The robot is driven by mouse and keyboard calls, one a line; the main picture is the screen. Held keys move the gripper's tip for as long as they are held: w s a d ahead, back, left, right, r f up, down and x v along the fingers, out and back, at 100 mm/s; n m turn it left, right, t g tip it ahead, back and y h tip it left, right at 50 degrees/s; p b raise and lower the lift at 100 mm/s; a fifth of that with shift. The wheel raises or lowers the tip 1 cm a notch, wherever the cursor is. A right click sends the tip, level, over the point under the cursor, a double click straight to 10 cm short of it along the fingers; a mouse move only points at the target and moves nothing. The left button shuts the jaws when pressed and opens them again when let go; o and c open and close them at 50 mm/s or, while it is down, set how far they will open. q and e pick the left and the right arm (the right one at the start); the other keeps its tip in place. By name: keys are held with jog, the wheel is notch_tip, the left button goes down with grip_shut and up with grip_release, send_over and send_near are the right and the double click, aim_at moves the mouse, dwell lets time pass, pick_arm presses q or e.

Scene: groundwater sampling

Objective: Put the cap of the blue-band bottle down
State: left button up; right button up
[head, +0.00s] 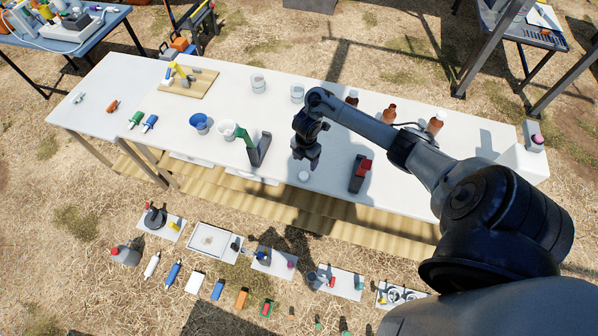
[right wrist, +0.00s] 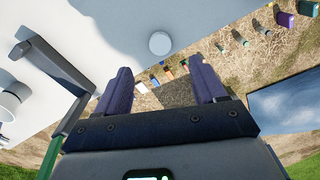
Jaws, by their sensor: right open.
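A round white cap (head: 303,176) lies flat on the white table near its front edge. It also shows in the right wrist view (right wrist: 160,43), apart from and beyond my fingertips. My right gripper (head: 306,165) is open and empty, just above and behind the cap in the head view; its two spread fingers show in the right wrist view (right wrist: 163,85). Brown bottles (head: 389,114) stand at the back right of the table; I cannot make out a blue band on any of them. My left gripper is not in view.
A green and dark angled stand (head: 260,150) is left of my right gripper, and a dark holder with a red part (head: 360,174) is to its right. White and blue cups (head: 200,123) stand farther left. The table's front edge is close.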

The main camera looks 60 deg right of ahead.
jog(key=b, duration=0.1)
send_over(303, 176)
jog(key=f, duration=0.4)
jog(key=shift+s+d, duration=0.2)
jog(key=shift+s, duration=0.05)
jog(key=shift+f+b, duration=0.3)
jog(key=shift+f, duration=0.35)
jog(key=f, duration=0.1)
jog(key=f+b, duration=0.1)
jog(key=f, duration=0.1)
jog(key=shift+w+a+f, duration=0.1)
jog(key=shift+w+a, duration=0.1)
jog(key=shift+d+f, duration=0.1)
jog(key=shift+f, duration=0.65)
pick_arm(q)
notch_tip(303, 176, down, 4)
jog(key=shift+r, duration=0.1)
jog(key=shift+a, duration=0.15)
pick_arm(e)
jog(key=c, duration=1.2)
jog(key=shift+r, duration=0.15)
